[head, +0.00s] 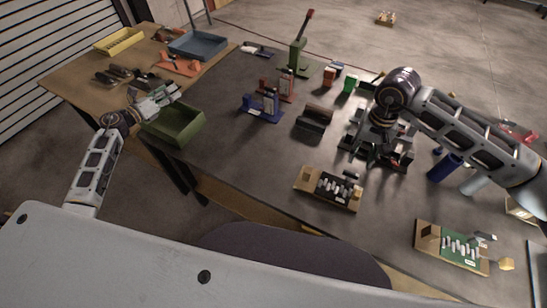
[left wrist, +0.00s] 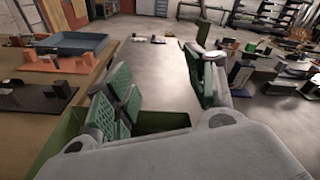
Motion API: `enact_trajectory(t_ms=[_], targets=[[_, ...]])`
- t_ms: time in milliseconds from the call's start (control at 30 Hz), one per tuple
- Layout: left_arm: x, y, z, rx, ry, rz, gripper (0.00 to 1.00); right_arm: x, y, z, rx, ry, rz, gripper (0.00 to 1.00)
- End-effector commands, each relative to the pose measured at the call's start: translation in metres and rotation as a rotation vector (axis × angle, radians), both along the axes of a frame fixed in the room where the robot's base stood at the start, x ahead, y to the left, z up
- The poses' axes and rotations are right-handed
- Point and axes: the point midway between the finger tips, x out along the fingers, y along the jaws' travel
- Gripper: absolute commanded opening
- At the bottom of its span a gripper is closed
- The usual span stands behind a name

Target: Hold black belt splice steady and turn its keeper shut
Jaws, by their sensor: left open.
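The black belt splice (head: 338,187) lies on a wooden board near the front edge of the dark table. It has a row of pale pins and a dark raised part at its right end, which may be the keeper; its position is too small to tell. My left gripper (head: 160,100) is far to the left, above the green bin, open and empty. Its spread green-padded fingers show in the left wrist view (left wrist: 165,95). My right gripper (head: 382,158) points down above dark fixtures, behind and right of the black splice and apart from it. Its fingertips blend into the dark parts below.
A similar green splice (head: 457,245) lies at the front right. A black block (head: 313,120), blue stand (head: 262,106) and blue cylinder (head: 444,167) stand on the table. The green bin (head: 178,128) is at the left edge. The table left of the black splice is clear.

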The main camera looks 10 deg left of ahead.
Motion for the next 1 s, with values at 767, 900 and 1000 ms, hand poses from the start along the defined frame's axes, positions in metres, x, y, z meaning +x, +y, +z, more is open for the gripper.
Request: enact_trajectory(t_ms=[767,900,1000], targets=[[0.066,-0.059,0.081,0.243,-0.093,-0.281,0.55,0.0,0.0,0.0,0.0,0.0,0.0,0.36],[0.073,-0.066,0.096,0.292,-0.107,-0.326,0.55,0.0,0.0,0.0,0.0,0.0,0.0,0.36],[0.078,-0.07,0.106,0.327,-0.117,-0.356,0.55,0.0,0.0,0.0,0.0,0.0,0.0,0.36]])
